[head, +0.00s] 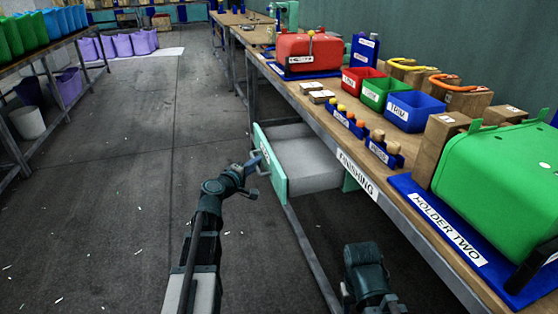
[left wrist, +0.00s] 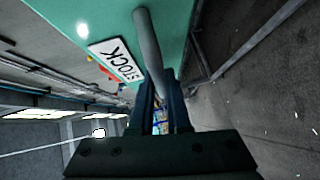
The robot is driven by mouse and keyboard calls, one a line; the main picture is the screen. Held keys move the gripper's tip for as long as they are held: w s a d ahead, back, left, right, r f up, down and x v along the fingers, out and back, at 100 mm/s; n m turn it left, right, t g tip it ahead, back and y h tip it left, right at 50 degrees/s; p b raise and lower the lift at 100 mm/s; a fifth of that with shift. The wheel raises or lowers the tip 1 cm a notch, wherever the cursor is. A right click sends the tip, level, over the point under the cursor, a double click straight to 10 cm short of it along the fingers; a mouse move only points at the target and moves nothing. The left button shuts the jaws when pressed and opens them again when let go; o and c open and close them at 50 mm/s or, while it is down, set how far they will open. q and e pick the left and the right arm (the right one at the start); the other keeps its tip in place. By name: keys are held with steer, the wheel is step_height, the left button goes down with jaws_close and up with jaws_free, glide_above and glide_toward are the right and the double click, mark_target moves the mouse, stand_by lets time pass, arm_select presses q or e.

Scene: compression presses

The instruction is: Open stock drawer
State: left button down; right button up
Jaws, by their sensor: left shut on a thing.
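The stock drawer (head: 303,160) is pulled out from under the finishing bench, and its pale interior shows. Its teal front (head: 271,166) faces left in the head view. In the left wrist view the front (left wrist: 75,20) carries a white STOCK label (left wrist: 116,60) and a grey bar handle (left wrist: 148,48). My left gripper (head: 254,164) is at that front, with its two fingers (left wrist: 160,100) shut on the handle. The fingertips are small in the head view. My right arm shows at the bottom of the head view, but its gripper fingers do not.
The finishing bench (head: 357,172) runs along the right, with red, green and blue bins, a red press (head: 308,53) and a green press (head: 500,165) on top. Bench legs stand near the drawer. The floor (head: 130,165) left of the drawer is clear apart from small scraps.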

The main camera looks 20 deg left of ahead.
arm_select(q)
steer(key=s+a, duration=0.3)
steer(key=a, duration=0.2)
steer(key=shift+s+a, duration=0.4)
steer(key=c, duration=0.9)
jaws_free()
